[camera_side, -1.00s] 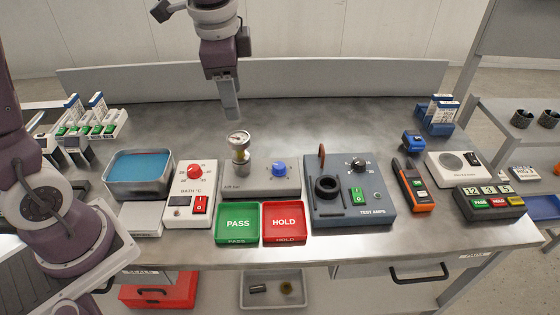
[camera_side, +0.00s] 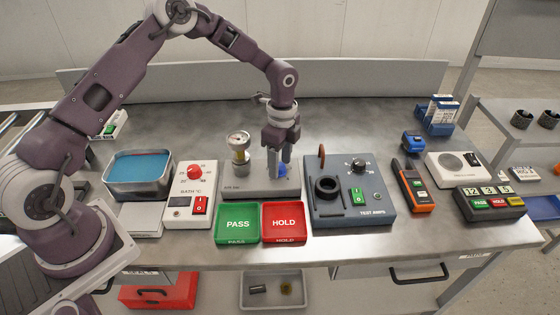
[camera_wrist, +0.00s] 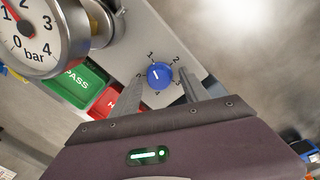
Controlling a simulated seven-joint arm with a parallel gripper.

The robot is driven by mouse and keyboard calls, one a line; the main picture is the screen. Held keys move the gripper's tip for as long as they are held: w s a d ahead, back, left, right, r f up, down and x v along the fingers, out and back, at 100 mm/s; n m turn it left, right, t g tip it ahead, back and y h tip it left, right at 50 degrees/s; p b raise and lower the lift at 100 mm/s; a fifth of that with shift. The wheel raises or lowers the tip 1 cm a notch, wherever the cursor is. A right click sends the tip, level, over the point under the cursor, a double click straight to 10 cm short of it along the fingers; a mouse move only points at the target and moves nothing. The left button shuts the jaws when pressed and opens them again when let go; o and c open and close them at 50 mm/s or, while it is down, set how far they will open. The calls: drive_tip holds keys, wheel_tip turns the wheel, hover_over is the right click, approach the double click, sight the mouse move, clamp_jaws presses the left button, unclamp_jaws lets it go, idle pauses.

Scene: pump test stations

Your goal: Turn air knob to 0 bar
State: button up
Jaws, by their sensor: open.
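The blue air knob (camera_wrist: 159,75) sits on the grey air panel (camera_wrist: 135,58), with a dial scale around it; 1 and 2 are readable in the wrist view. Its white mark points roughly toward the 1. In the side view the knob (camera_side: 282,171) is partly hidden behind my gripper (camera_side: 277,174). My gripper (camera_wrist: 160,84) is open, with one finger on each side of the knob; I cannot tell whether they touch it. The round pressure gauge (camera_wrist: 35,30) is marked in bar, and its red needle points between 1 and 2.
Green PASS (camera_side: 238,224) and red HOLD (camera_side: 283,222) trays lie in front of the panel. The bath control box (camera_side: 181,212) is to the left and the test amps box (camera_side: 375,205) close to the right. The gauge post (camera_side: 240,158) stands beside my gripper.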

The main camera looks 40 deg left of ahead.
drive_tip(key=shift+c, duration=0.2)
clamp_jaws()
drive_tip(key=n, duration=0.6)
drive_tip(key=shift+n, duration=0.3)
drive_tip(key=n, duration=0.3)
drive_tip(key=shift+a+n, duration=0.1)
drive_tip(key=shift+n, duration=0.2)
drive_tip(key=shift+n+t, duration=0.3)
drive_tip(key=shift+n, duration=1.5)
